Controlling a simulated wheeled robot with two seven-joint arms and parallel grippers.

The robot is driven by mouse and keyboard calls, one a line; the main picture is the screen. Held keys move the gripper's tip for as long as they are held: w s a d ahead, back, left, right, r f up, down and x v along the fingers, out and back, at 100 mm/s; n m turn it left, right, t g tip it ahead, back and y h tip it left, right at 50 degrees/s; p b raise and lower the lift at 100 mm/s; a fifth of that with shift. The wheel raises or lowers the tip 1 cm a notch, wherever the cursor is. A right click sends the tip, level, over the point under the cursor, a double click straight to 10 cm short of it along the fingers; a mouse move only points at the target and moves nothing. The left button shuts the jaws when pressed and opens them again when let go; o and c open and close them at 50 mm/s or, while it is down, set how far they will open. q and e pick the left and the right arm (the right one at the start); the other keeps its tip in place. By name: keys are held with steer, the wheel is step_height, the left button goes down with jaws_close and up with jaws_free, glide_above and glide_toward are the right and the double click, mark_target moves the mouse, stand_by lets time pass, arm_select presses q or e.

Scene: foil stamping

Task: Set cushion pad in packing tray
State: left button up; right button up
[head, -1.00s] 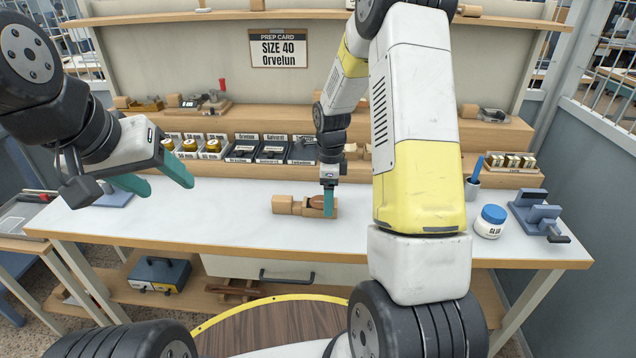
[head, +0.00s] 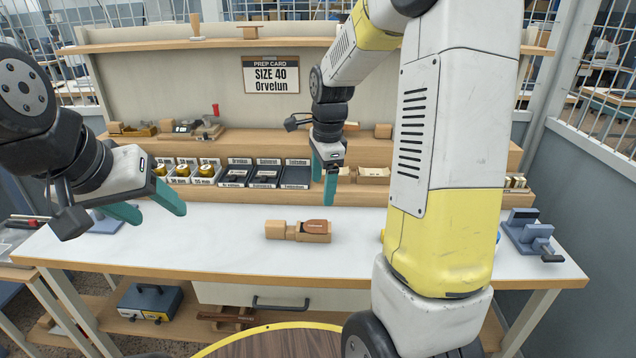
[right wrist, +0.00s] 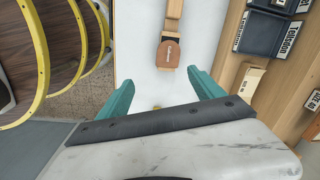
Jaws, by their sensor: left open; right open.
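A light wooden holder (head: 284,231) lies on the white table top in front of me, with a brown rounded piece (head: 316,226) on its right end. In the right wrist view the brown piece (right wrist: 168,54) shows small pale lettering. I cannot tell whether this is the cushion pad or whether the holder is the packing tray. My right gripper (head: 324,182) is open and empty, above and behind the holder; in its wrist view the fingers (right wrist: 160,92) are apart with the brown piece beyond them. My left gripper (head: 156,209) is open and empty over the table's left part.
Bins with dark contents (head: 264,173) and several gold rolls (head: 182,172) stand on the back step. A prep card (head: 271,74) reads "SIZE 40 Orvelun". A blue-grey clamp (head: 528,233) stands at the right end.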

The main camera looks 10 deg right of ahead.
steer(key=s+a+r+n+t+y, duration=0.1)
steer(key=s+r+n+t, duration=0.1)
steer(key=s+r+n, duration=0.4)
steer(key=s+a+r+n+t, duration=0.1)
steer(key=s+r+n+t, duration=0.1)
steer(key=s+r+n, duration=0.4)
steer(key=s+n, duration=0.5)
steer(key=s, duration=0.2)
steer(key=shift+s+a+t+y, duration=0.35)
steer(key=shift+a+t+y, duration=0.05)
steer(key=shift+o, duration=0.5)
steer(key=shift+s+r+n, duration=0.1)
steer(key=shift+s+n, duration=0.15)
steer(key=shift+n, duration=0.15)
steer(key=n+g+h, duration=0.2)
steer(key=n+g, duration=0.4)
steer(key=n, duration=0.8)
glide_above(318, 226)
step_height(318, 226, down, 19)
steer(key=shift+w+f, duration=0.1)
steer(key=shift+f, duration=3.6)
steer(key=shift+f, duration=0.25)
